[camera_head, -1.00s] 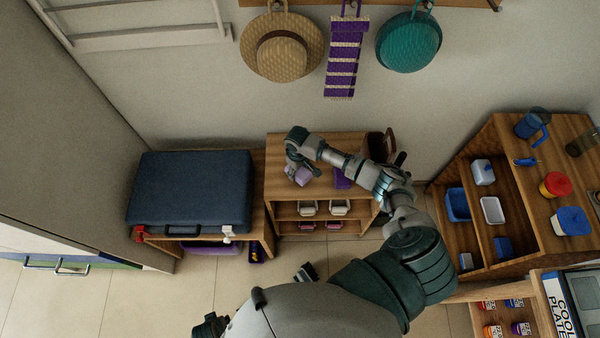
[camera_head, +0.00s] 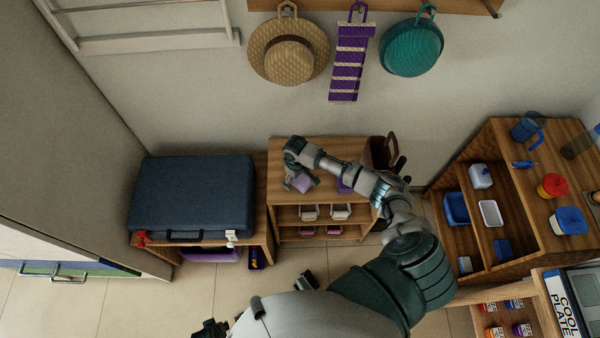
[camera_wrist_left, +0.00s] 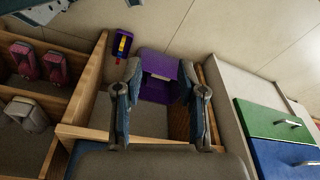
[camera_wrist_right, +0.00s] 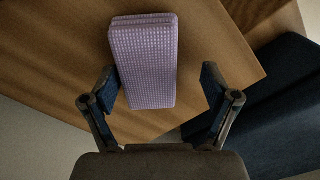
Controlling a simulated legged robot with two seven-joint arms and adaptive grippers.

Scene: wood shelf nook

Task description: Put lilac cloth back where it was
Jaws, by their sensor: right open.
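The lilac cloth (camera_head: 302,184), a folded, waffle-textured block, is at the front left of the small wooden shelf's top (camera_head: 345,152). In the right wrist view the cloth (camera_wrist_right: 145,62) shows against the wood, ahead of and between the fingers, nearer the left one. My right gripper (camera_head: 300,180) points down over it. The right wrist view shows that gripper (camera_wrist_right: 160,90) open, with a clear gap at the right finger. My left gripper (camera_wrist_left: 166,90) is open in the left wrist view, with a purple box (camera_wrist_left: 158,68) beyond its fingers.
A purple item (camera_head: 344,186) and a brown basket (camera_head: 380,153) stand on the same shelf top, partly behind my right arm. A dark blue suitcase (camera_head: 190,195) lies on the bench to the left. A hat (camera_head: 289,50), striped scarf (camera_head: 349,62) and teal pan-shaped item (camera_head: 411,48) hang above.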

